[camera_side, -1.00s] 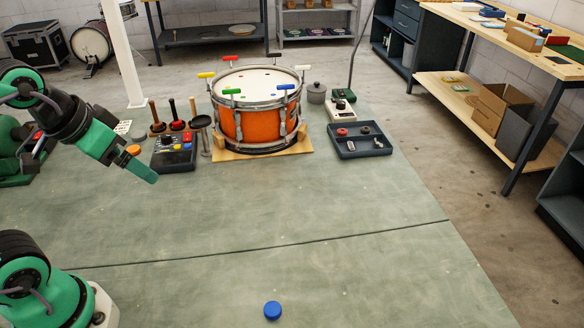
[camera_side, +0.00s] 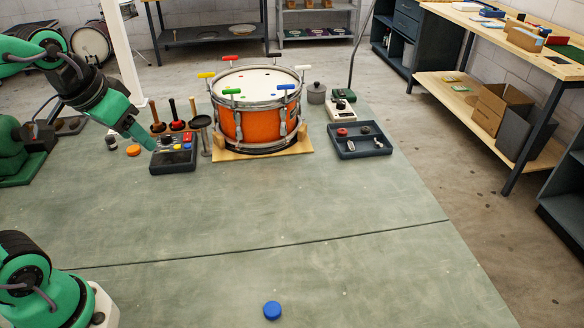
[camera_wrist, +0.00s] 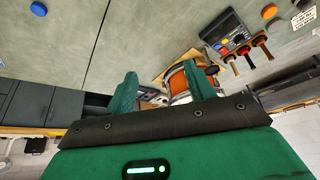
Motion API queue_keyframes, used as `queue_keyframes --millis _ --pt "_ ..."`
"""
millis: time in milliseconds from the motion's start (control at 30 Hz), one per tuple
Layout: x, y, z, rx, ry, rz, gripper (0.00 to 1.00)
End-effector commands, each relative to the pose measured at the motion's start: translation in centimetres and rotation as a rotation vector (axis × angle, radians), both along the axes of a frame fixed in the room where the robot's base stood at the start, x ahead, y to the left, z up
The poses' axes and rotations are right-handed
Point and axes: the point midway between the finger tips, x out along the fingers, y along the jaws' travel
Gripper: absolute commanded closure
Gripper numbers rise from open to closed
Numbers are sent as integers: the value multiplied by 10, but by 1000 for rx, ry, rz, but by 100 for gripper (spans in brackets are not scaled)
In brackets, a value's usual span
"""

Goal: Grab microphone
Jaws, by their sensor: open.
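No thing is plainly recognisable as a microphone. A dark round-headed object on a grey stem (camera_side: 206,142) stands between the control box and the drum in the side view; I cannot tell whether it is the microphone. My gripper (camera_side: 146,138) is over the bench at the left, its tip in front of the left edge of the control box in the picture. Its height there is unclear. In the wrist view my gripper (camera_wrist: 164,85) has its two green fingers apart, with nothing held between them. The drum shows partly behind the right finger.
An orange drum (camera_side: 238,126) stands on a wooden base. An orange disc (camera_side: 133,150) lies further left. A dark tray (camera_side: 360,149) is at right. A blue disc (camera_side: 272,310) lies in front; mid-bench is clear.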

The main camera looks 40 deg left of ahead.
Motion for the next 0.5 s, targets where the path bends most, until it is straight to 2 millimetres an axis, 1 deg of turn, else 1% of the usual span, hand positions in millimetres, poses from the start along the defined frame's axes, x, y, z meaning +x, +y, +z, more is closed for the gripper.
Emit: queue_keyframes --millis 33,200,367,500 --pt "10 7 3 1 14 17 46" --pt "39 32 13 5 52 64 46" --pt "66 59 18 6 89 107 46" --pt "89 86 19 4 121 144 46"
